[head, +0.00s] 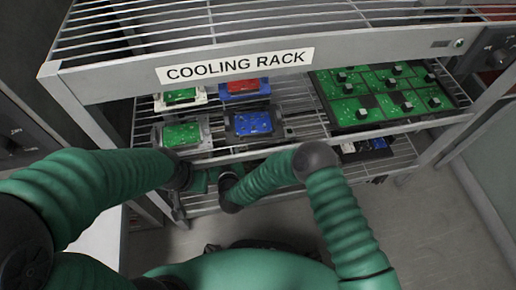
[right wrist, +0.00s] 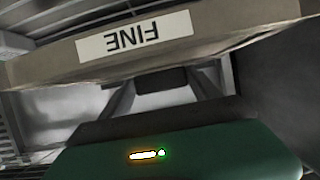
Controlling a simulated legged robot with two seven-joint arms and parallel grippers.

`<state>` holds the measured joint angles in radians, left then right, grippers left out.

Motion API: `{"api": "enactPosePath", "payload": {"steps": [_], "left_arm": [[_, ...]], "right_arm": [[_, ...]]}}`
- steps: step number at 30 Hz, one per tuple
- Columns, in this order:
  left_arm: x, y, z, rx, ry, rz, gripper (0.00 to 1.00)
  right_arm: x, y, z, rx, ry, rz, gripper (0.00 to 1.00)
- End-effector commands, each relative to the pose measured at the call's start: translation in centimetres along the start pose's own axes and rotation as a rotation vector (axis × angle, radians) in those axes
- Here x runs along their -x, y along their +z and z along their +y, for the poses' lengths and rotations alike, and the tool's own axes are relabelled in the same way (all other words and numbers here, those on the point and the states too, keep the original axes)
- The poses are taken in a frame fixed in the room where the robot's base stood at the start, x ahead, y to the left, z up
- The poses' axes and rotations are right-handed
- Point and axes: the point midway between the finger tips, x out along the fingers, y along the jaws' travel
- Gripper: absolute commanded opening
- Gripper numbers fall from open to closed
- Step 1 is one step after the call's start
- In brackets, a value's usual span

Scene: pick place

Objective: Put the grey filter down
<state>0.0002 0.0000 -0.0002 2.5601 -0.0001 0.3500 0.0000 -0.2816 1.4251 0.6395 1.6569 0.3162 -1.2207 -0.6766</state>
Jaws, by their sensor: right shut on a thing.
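A grey filter (right wrist: 200,40) with a white label reading FINE, upside down, fills the top of the right wrist view. My right gripper (right wrist: 160,82) is shut on it, with the filter's labelled face beyond the green hand. In the head view my right arm bends down to a dark wrist (head: 229,187) below the rack's front edge; the filter cannot be made out there. My left arm comes in from the left and ends at a dark wrist (head: 180,172) close by.
A rack labelled COOLING RACK (head: 236,66) stands ahead. Its wire shelf holds a green board (head: 181,134), a blue board (head: 251,123), a red-and-blue piece (head: 243,88) and a tray of green boards (head: 385,95). A lower shelf holds small parts (head: 365,146). Grey floor (head: 425,215) is clear at right.

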Motion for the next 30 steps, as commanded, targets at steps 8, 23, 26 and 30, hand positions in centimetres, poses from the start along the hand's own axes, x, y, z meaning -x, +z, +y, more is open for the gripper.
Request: {"api": "enactPosePath", "payload": {"steps": [8,23,26,30], "left_arm": [[-4.0,0.9,0.0,-0.001,0.000,-0.001,0.36],[-6.5,1.5,0.0,0.000,0.000,0.000,0.36],[-6.5,1.5,0.0,0.000,0.000,0.000,0.36],[-6.5,1.5,0.0,0.000,0.000,0.000,0.36]], "right_arm": [[-2.4,5.5,0.0,0.002,0.003,-0.003,0.20],[-3.9,9.3,0.0,0.003,0.002,-0.002,0.20],[-4.0,9.4,0.0,0.003,0.002,-0.003,0.76],[-4.0,9.4,0.0,0.003,0.001,-0.003,0.94]]}}
